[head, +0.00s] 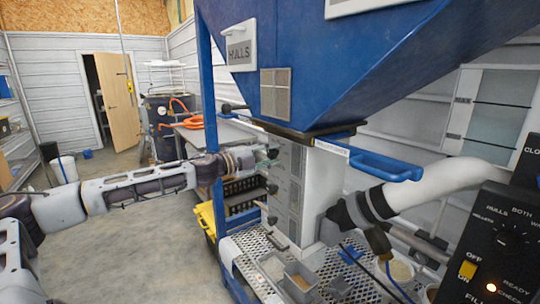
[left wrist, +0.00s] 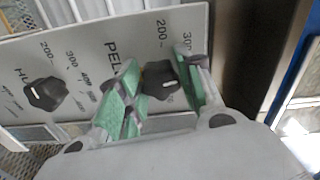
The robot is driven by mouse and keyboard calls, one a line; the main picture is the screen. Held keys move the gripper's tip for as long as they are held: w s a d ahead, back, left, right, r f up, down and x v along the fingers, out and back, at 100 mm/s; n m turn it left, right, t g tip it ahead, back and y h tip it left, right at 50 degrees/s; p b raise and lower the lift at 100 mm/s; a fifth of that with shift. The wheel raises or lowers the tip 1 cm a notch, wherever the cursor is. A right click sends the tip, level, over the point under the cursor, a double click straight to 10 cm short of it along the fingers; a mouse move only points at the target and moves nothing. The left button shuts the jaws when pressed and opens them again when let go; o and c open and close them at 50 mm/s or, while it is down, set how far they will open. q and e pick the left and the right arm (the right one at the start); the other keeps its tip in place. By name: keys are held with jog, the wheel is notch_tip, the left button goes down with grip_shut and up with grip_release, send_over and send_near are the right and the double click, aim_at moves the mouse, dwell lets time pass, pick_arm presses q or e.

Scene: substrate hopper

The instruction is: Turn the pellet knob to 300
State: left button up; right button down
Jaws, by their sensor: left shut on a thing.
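The grey metering box (head: 325,190) stands under the blue hopper. In the left wrist view its light panel (left wrist: 25,62) carries two black knobs with printed numbers. The pellet knob (left wrist: 160,80), beside letters reading "PEL", sits between the green fingertips of my left gripper (left wrist: 156,86), which is shut on it. The knob's short white mark points right in that view. "200" and part of "300" show above it; the right finger covers other markings. In the head view my left gripper (head: 266,155) is at the box's upper left; the pellet knob is hidden there. My right gripper is not seen.
The other knob (left wrist: 46,94), lettered "HU", is left of the gripper. A control box (head: 500,245) fills the lower right. Small trays (head: 298,281) sit on mesh below.

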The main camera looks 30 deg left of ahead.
pick_arm(q)
jog(key=shift+a+n, duration=0.1)
jog(key=shift+n, duration=0.8)
jog(key=n, duration=0.3)
jog(key=shift+n, duration=0.5)
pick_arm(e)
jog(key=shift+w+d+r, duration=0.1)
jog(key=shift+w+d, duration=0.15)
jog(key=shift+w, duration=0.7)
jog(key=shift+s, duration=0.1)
pick_arm(q)
jog(key=shift+f, duration=0.1)
jog(key=o, duration=0.7)
jog(key=shift+c, duration=0.2)
jog(key=o, duration=0.4)
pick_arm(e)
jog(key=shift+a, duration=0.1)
